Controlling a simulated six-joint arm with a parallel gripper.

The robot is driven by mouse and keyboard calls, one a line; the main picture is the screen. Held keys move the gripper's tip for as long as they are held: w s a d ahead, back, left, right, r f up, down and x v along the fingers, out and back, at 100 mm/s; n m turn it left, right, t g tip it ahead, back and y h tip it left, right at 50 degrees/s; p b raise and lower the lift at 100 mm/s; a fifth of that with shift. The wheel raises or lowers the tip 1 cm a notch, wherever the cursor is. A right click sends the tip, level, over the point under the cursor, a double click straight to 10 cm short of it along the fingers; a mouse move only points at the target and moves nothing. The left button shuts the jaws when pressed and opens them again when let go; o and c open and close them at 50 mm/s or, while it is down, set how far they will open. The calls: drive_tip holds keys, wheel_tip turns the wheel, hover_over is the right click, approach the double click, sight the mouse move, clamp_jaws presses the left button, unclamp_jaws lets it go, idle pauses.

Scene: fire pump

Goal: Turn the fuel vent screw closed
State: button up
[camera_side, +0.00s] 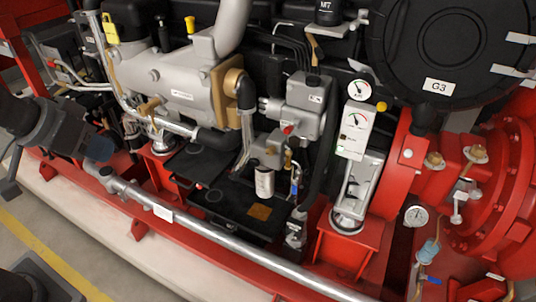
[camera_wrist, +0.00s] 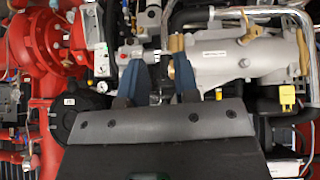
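I cannot pick out the fuel vent screw for certain in either view. In the side view a small red cap (camera_side: 288,129) sits on a grey block (camera_side: 303,103) near the middle of the engine. My gripper (camera_side: 100,148) is at the left of the side view, in front of the engine's left part and well apart from that block. In the wrist view my gripper (camera_wrist: 159,60) has its two blue fingers spread, with a clear gap and nothing held between them. The fingers hide part of the engine behind them.
A silver pipe (camera_side: 235,242) runs along the red frame's front edge. A white filter (camera_side: 264,182) stands over a black tray (camera_side: 215,200). Gauges (camera_side: 357,119) and a large black round cover (camera_side: 440,45) are to the right. Open floor (camera_side: 40,250) lies at lower left.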

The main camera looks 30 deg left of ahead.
sight(269, 153)
drive_tip(key=o, duration=0.4)
drive_tip(key=w+d, duration=0.1)
drive_tip(key=w, duration=0.2)
drive_tip(key=w+d+f+n+t, duration=0.1)
drive_tip(key=w, duration=0.3)
drive_tip(key=w+d+f+t+h, duration=0.1)
drive_tip(key=w, duration=0.3)
drive_tip(key=shift+w+d+f+n, duration=0.15)
drive_tip(key=shift+w+d+n, duration=0.05)
drive_tip(key=shift+d+n, duration=0.2)
drive_tip(key=shift+o, duration=0.2)
drive_tip(key=w+d+f+n+t, duration=0.35)
drive_tip(key=w+f, duration=0.35)
drive_tip(key=w, duration=0.4)
drive_tip(key=w+d+f+n+t+y, duration=0.1)
drive_tip(key=d+f+n+t, duration=0.15)
drive_tip(key=f, duration=0.65)
drive_tip(key=w+d+f+n+t, duration=0.1)
drive_tip(key=d+f+t, duration=0.2)
drive_tip(key=f, duration=0.6)
drive_tip(key=w, duration=1.3)
drive_tip(key=shift+w+a+r, duration=0.15)
drive_tip(key=shift+w+r, duration=0.05)
drive_tip(key=shift+w, duration=0.05)
drive_tip(key=c, duration=0.9)
